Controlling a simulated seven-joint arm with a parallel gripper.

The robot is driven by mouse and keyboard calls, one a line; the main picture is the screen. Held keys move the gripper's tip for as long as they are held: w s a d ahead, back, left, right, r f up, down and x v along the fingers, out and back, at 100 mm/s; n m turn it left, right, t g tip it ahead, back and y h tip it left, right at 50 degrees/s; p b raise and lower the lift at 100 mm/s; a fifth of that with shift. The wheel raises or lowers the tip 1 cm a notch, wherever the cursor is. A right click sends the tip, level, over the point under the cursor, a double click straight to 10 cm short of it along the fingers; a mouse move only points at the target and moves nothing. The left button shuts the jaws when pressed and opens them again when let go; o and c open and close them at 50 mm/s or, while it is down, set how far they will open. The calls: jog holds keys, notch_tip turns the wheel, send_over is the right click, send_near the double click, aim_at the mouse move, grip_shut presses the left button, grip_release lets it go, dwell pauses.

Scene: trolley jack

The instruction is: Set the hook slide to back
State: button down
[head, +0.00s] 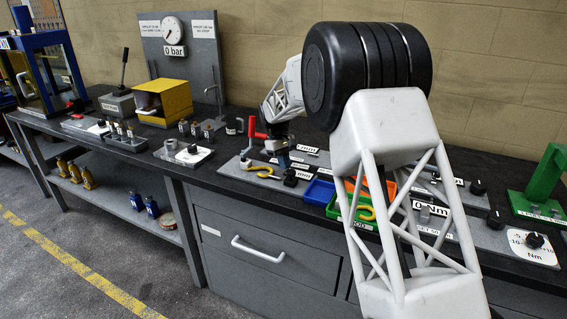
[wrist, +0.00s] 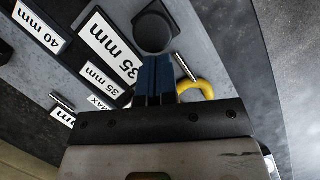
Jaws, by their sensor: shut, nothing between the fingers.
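The yellow hook (head: 265,172) lies low over a grey plate left of my gripper (head: 283,161) in the head view. In the wrist view the yellow hook (wrist: 197,86) shows as a curved piece just right of my blue fingertips (wrist: 155,75), partly hidden by the gripper body. The fingers are shut together and empty, pointing down close to the plate. A round black knob (wrist: 152,32) stands just beyond the fingertips. It also shows in the head view (head: 290,178). I cannot tell whether the fingers touch the knob or hook, nor which position the slide is in.
A red handle (head: 252,128) stands behind the hook plate. Labels such as 35 mm (wrist: 108,45) and 40 mm (wrist: 40,27) lie around the knob. Blue (head: 319,191) and green (head: 345,214) bins sit to the right. A knob plate (head: 187,154) is left.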

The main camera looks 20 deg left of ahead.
aim_at(297, 179)
jog(key=shift+d, duration=0.1)
jog(key=shift+d+f, duration=0.1)
jog(key=shift+d, duration=2.1)
jog(key=shift+a, duration=0.1)
jog(key=shift+w+a, duration=0.3)
jog(key=shift+a, duration=0.2)
jog(key=a, duration=0.1)
jog(key=w+a+r, duration=0.1)
jog(key=shift+w+a, duration=0.2)
jog(key=shift+a, duration=0.1)
jog(key=v, duration=0.9)
jog(key=shift+r, duration=0.4)
